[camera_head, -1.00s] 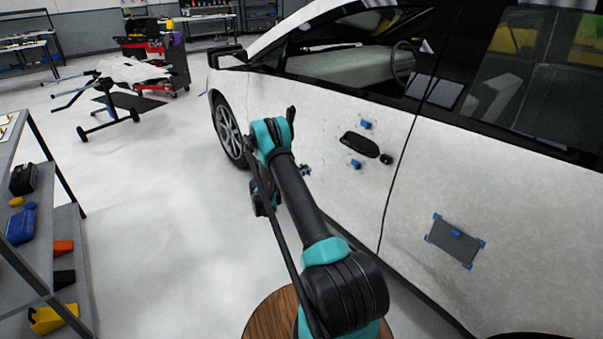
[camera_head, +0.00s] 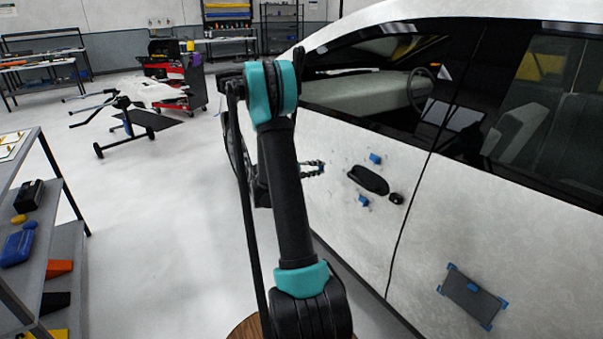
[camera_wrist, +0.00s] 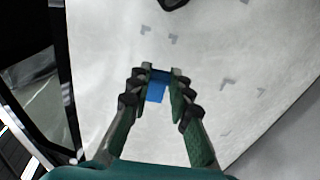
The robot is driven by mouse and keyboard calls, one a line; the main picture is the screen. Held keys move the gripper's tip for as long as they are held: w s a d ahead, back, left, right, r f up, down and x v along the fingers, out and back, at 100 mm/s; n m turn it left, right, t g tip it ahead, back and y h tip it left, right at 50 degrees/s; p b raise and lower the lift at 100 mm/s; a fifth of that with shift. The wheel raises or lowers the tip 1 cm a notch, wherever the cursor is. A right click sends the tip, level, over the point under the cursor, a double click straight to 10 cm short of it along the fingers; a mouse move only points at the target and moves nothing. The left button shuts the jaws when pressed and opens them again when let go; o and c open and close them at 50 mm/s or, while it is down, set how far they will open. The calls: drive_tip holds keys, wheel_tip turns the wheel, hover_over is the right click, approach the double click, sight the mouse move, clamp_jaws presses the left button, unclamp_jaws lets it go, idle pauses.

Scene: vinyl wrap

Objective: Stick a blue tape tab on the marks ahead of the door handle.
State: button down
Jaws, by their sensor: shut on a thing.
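My gripper (camera_head: 313,168) is beside the white front door (camera_head: 330,210), left of the black door handle (camera_head: 368,181). In the wrist view my gripper (camera_wrist: 158,78) is shut on a small blue tape tab (camera_wrist: 156,92). The tab seems close to the door; I cannot tell whether it touches. The handle shows as a dark edge at the top (camera_wrist: 173,3). Grey corner marks (camera_wrist: 146,29) and (camera_wrist: 173,38) lie between handle and gripper; more marks (camera_wrist: 228,83) lie to the right. Blue tabs sit above (camera_head: 375,158) and below (camera_head: 363,200) the handle.
A dark plate with blue corner tabs (camera_head: 470,297) is on the rear door. A black round piece (camera_head: 396,198) sits by the handle. A grey shelf (camera_head: 50,230) stands at left. The floor (camera_head: 150,240) between shelf and car is mostly clear.

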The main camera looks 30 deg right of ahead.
sight(342, 163)
drive_tip(key=shift+m, duration=0.4)
drive_tip(key=shift+d+f, duration=0.15)
drive_tip(key=shift+d, duration=3.45)
drive_tip(key=shift+d+f, duration=0.1)
drive_tip(key=shift+d, duration=0.75)
drive_tip(key=c, duration=1.3)
unclamp_jaws()
drive_tip(key=a, duration=0.4)
drive_tip(key=a+r, duration=0.1)
drive_tip(key=a, duration=0.3)
drive_tip(key=s+a+r, duration=0.1)
drive_tip(key=a, duration=0.2)
drive_tip(key=shift+a, duration=0.4)
